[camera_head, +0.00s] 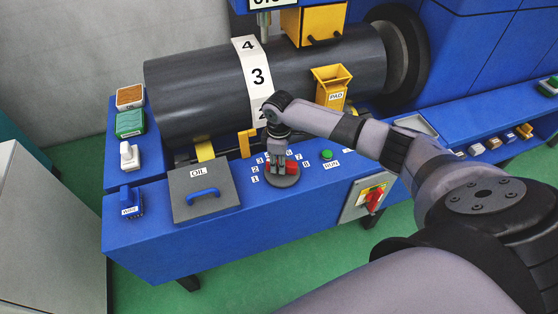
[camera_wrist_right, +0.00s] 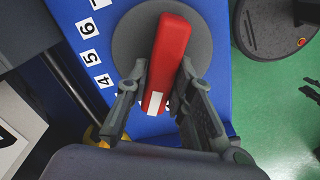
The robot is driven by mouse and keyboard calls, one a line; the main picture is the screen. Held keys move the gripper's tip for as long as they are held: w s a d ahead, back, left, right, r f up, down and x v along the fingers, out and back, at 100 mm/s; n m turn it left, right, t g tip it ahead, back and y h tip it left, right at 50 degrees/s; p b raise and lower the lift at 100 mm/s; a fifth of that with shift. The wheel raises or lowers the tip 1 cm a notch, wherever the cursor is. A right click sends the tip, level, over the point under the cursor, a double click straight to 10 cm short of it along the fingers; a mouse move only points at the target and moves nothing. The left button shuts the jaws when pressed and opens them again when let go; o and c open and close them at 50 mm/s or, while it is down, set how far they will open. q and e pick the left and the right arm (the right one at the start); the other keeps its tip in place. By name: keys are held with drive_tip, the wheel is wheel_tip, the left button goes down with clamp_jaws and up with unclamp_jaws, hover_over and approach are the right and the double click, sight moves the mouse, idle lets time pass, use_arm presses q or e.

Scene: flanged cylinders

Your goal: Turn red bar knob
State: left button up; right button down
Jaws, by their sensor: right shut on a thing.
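The red bar knob (camera_head: 291,167) sits on a round grey dial on the blue bench, with white number labels around it. In the right wrist view the red bar (camera_wrist_right: 170,55) has a white mark at its near end and lies on the grey disc (camera_wrist_right: 128,45). My right gripper (camera_head: 278,168) points down at the knob, its fingers on either side of the bar. In the wrist view its fingers (camera_wrist_right: 160,88) flank the bar's near half and are shut on it. The labels partly hidden behind the fingers cannot all be read.
A grey OIL lid (camera_head: 205,190) with a blue handle lies left of the dial. A green button (camera_head: 327,154) and a red switch (camera_head: 374,198) are to the right. The large dark cylinder (camera_head: 200,95) stands behind, with a yellow PAD holder (camera_head: 332,86).

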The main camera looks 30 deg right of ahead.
drive_tip(key=c, duration=1.4)
unclamp_jaws()
drive_tip(key=shift+r, duration=0.15)
wheel_tip(320, 180, up, 12)
drive_tip(key=shift+a+f, duration=0.1)
drive_tip(key=shift+f, duration=0.1)
